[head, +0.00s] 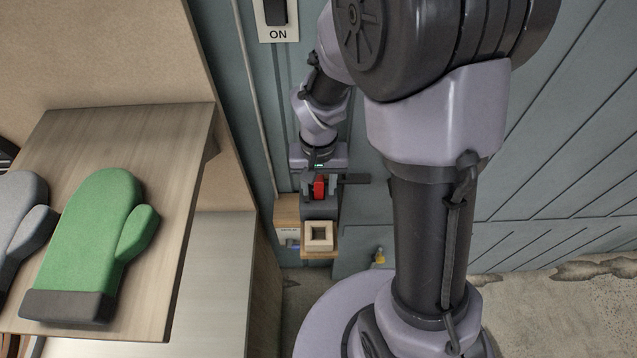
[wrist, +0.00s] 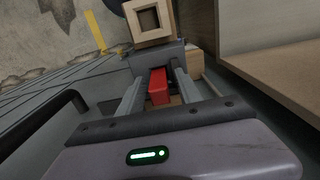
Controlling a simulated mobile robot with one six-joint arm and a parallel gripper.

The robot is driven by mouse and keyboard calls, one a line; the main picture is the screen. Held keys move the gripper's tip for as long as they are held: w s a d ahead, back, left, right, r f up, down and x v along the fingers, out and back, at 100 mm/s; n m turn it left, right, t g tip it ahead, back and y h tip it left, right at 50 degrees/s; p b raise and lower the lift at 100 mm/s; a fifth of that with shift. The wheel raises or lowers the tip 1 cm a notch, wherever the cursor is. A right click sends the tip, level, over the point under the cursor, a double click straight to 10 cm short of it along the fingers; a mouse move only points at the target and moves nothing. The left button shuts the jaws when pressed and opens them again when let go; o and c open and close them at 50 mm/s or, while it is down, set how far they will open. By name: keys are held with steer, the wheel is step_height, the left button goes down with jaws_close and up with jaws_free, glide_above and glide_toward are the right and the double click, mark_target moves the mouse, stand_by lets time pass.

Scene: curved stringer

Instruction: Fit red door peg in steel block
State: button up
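The red door peg (head: 319,188) shows between the two fingers of my gripper (head: 320,185). In the wrist view the red peg (wrist: 159,87) lies between the fingertips of my gripper (wrist: 161,80), with little room on either side. I cannot tell whether both fingers touch it. A dark grey block, seemingly the steel block (head: 319,209), is right below the fingers in the head view. It also shows just beyond the fingertips in the wrist view (wrist: 158,56). Any hole in it is hidden, so I cannot tell whether the peg is inside.
A pale square wooden frame (head: 319,236) is just in front of the block, and a wooden box with a label (head: 287,226) is to its left. A dark handle (head: 355,179) sticks out at right. A shelf (head: 190,150) with a green mitt (head: 85,240) stands at left.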

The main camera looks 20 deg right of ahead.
stand_by(0.3)
step_height(320, 180, up, 17)
steer(key=p, duration=0.5)
steer(key=shift+r, duration=0.2)
steer(key=shift+f, duration=0.1)
steer(key=s+a+f+t+y+b, duration=0.1)
steer(key=s+a+f+t+b, duration=0.1)
steer(key=s+b, duration=0.4)
steer(key=s+a+f+t+y+b, duration=0.1)
steer(key=s+a+f+t+b, duration=0.1)
steer(key=s+b, duration=0.4)
step_height(320, 180, down, 3)
steer(key=t+b, duration=0.1)
steer(key=b, duration=0.3)
steer(key=shift+s+r+m+t, duration=0.15)
steer(key=shift+s+m+t, duration=0.25)
